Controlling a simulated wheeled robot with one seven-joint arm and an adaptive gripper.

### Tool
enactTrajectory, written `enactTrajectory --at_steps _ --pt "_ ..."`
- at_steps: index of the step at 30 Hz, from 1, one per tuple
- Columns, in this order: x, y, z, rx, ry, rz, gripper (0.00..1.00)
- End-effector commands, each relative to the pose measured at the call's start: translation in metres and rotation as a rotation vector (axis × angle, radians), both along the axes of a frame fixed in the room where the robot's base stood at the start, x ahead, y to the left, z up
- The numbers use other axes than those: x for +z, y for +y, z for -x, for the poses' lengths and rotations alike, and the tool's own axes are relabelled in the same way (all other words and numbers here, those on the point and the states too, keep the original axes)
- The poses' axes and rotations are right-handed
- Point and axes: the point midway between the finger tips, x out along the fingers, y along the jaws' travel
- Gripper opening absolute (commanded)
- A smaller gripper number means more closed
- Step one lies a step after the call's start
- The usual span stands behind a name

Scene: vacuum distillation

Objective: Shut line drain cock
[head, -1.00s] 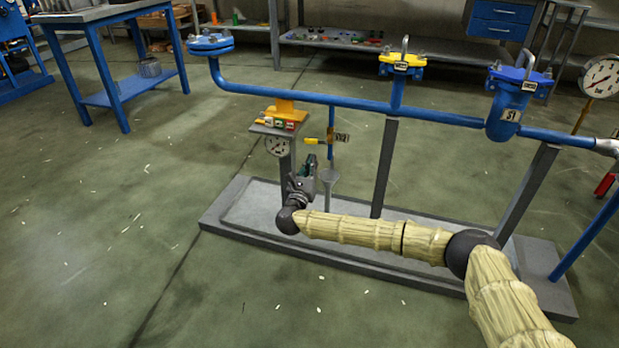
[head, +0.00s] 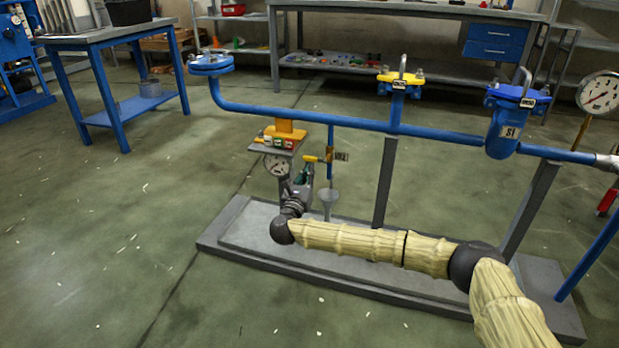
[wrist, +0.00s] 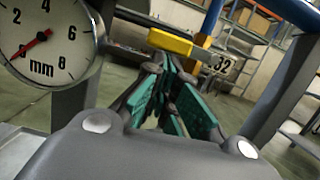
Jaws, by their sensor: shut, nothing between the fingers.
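The line drain cock has a yellow lever (head: 314,158) on a thin vertical blue pipe (head: 331,172) below the main blue line. The lever points left, crosswise to its pipe, beside a tag that reads 32 in the wrist view (wrist: 222,65). The yellow lever (wrist: 170,41) also shows in the wrist view, just beyond the fingertips. My gripper (head: 308,168) has green finger pads and sits just below and left of the lever. In the wrist view my gripper (wrist: 160,66) is shut and empty. I cannot tell whether it touches the lever.
A round dial gauge (wrist: 47,38) is close on the left in the wrist view. A small shelf (head: 280,145) with coloured blocks stands above it. A grey funnel (head: 329,196) is under the drain pipe. Grey supports (head: 385,182) rise from the floor tray (head: 225,222).

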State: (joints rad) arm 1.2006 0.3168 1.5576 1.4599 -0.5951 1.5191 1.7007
Motion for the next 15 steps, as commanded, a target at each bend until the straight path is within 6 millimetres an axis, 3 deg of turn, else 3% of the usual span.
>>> enactTrajectory --at_steps 15 --pt "0.0093 0.0033 -0.0018 0.001 -0.008 -0.006 0.0"
